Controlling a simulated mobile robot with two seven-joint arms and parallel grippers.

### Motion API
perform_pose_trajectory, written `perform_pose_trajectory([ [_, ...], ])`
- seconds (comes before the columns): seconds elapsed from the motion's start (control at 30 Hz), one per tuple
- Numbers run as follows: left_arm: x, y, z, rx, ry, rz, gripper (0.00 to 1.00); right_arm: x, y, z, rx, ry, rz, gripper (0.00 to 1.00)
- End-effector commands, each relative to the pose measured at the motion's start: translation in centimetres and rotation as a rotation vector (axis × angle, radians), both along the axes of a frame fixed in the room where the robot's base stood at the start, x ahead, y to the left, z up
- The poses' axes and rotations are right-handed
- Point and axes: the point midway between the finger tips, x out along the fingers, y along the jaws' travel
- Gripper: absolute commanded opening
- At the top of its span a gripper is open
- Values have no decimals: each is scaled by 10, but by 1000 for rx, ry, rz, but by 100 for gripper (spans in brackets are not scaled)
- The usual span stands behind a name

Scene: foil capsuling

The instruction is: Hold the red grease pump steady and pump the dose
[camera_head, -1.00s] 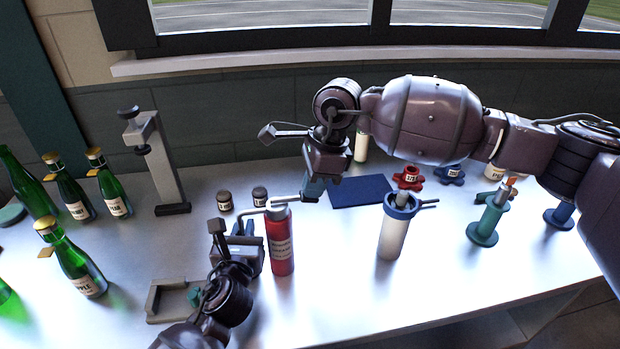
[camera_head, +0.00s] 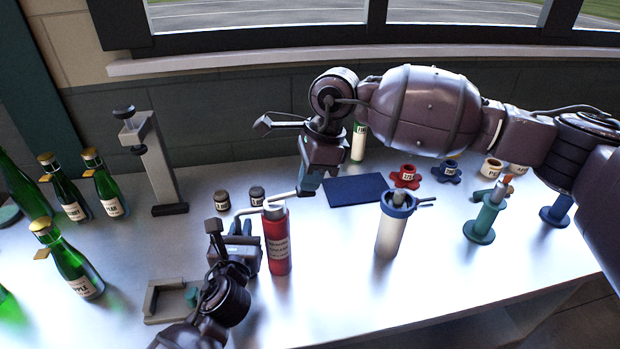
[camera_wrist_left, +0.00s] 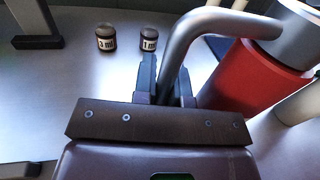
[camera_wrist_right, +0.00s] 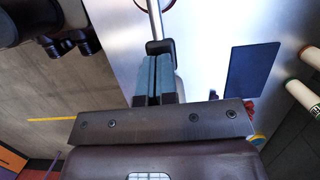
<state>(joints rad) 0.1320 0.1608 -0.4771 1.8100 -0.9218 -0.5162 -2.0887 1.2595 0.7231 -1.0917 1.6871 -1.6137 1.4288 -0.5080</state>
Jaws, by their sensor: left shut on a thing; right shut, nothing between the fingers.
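A thin lever (camera_head: 286,197) runs right from the top. My right gripper (camera_head: 308,188) is shut and empty at the lever's end. In the right wrist view, its fingers (camera_wrist_right: 153,82) meet the lever's dark knob (camera_wrist_right: 159,47).
Two small dark jars (camera_head: 222,200) (camera_head: 257,196) stand behind the pump. A grey stand (camera_head: 157,165) and green bottles (camera_head: 72,265) are left. A blue mat (camera_head: 352,190) and white canister (camera_head: 390,235) are right. A low grey fixture (camera_head: 165,303) is at the front left.

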Motion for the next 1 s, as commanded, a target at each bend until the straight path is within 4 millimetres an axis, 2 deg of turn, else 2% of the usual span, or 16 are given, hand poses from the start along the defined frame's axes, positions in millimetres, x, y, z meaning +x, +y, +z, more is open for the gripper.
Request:
perform_pose_trajectory([
  [0.13,0,0,0,-2,1,-1,0,0,-1,1,-1,0,-1,0],
  [0.27,0,0,0,-2,1,-1,0,1,-1,13,0,-2,-1,0],
  [0.7,0,0,-1,-1,1,-1,0,1,-5,97,1,-3,0,0],
  [0.9,0,0,-1,-1,1,-1,0,1,-6,126,-1,-2,0,0],
  [1.0,0,0,-1,-1,1,-1,0,1,-7,134,0,-1,0,0],
])
